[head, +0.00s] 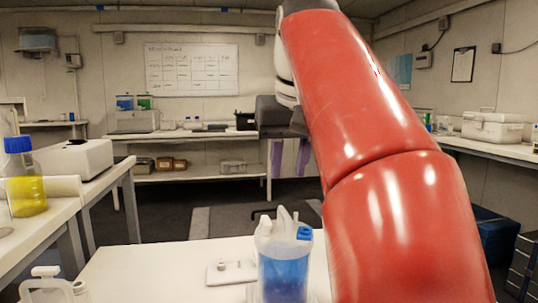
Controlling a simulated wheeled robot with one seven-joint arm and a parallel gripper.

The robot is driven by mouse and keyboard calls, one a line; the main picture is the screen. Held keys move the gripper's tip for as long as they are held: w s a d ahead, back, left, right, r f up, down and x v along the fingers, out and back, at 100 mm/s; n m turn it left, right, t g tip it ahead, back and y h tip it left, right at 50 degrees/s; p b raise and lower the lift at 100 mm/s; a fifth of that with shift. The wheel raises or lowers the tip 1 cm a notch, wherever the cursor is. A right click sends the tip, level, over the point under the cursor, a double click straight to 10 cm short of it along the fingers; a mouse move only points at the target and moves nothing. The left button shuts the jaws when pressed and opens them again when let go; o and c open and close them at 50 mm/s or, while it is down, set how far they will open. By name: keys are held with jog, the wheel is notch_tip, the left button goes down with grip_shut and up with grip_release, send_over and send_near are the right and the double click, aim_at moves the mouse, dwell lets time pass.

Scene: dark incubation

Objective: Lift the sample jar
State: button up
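A clear, rounded container of blue liquid (285,277) stands upright on the near white table, just left of my red arm; it looks most like the sample jar, but I see no label. White pointed parts and a blue cap show at its top; I cannot tell whether they belong to it or to something behind. My gripper (281,128) seems to be the dark block beyond the pale wrist, high and far from the container.
A small white plate-like item (231,272) lies left of the container. A white handled vessel (50,290) is at the table's front left. A yellow-filled bottle (26,196) with a blue cap stands on the left bench. The near table's (150,270) left middle is clear.

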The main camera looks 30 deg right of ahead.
aim_at(283, 208)
jog(key=b+x, duration=0.4)
jog(key=x, duration=0.5)
jog(key=shift+s+f+b, duration=0.1)
jog(key=shift+f+b, duration=0.15)
jog(key=shift+b, duration=0.1)
grip_shut()
jog(key=shift+r, duration=0.2)
notch_tip(283, 208, up, 4)
jog(key=p, duration=0.5)
jog(key=shift+r, duration=0.9)
